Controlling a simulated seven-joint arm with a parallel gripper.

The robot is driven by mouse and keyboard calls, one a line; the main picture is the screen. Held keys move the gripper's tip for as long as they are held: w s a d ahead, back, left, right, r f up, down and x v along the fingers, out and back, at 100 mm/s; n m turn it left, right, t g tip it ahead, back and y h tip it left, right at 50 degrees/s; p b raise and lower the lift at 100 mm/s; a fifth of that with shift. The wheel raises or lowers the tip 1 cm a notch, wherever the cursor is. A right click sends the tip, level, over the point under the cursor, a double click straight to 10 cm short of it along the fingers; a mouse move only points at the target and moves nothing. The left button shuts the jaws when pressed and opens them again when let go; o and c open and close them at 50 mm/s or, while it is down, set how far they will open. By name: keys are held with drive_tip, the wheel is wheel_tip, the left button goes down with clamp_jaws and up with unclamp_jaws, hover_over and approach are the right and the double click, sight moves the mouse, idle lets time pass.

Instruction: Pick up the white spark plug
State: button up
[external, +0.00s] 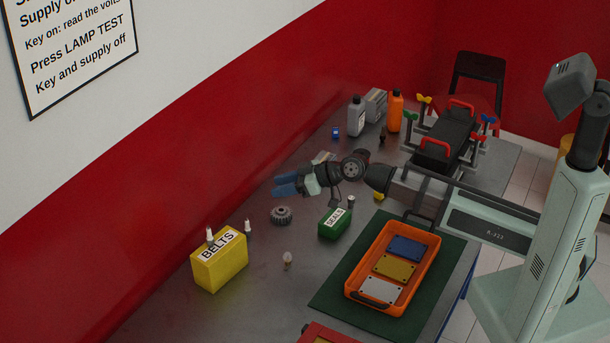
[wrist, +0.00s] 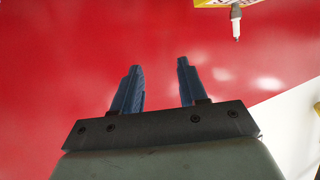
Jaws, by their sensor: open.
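A small spark plug (external: 210,235) with a white upper part stands upright at the left top edge of the yellow BELTS box (external: 219,266); I cannot tell if it is on the box or behind it. A similar white-topped plug (external: 247,227) stands just right of the box. The wrist view shows one white-and-grey plug (wrist: 236,24) by a yellow box edge (wrist: 212,2) at the top right; which plug it is I cannot tell. My gripper (external: 284,185), with blue fingers, is open and empty (wrist: 158,88). It is raised above the table, up and right of the plugs.
A small pale bulb-like item (external: 288,259), a dark gear (external: 281,215) and a green SEALS box (external: 335,224) stand nearby. An orange tray (external: 352,284) with coloured plates lies on a green mat (external: 330,294). Bottles (external: 356,116) stand at the back. The red wall (external: 180,185) runs behind.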

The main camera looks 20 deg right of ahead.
approach(247, 227)
wheel_tip(247, 227, up, 3)
drive_tip(key=d, duration=0.2)
drive_tip(key=x, duration=0.8)
drive_tip(key=shift+a+r, duration=0.1)
drive_tip(key=shift+a, duration=0.2)
drive_tip(key=shift+x, duration=2.75)
drive_tip(key=shift+d, duration=0.1)
clamp_jaws()
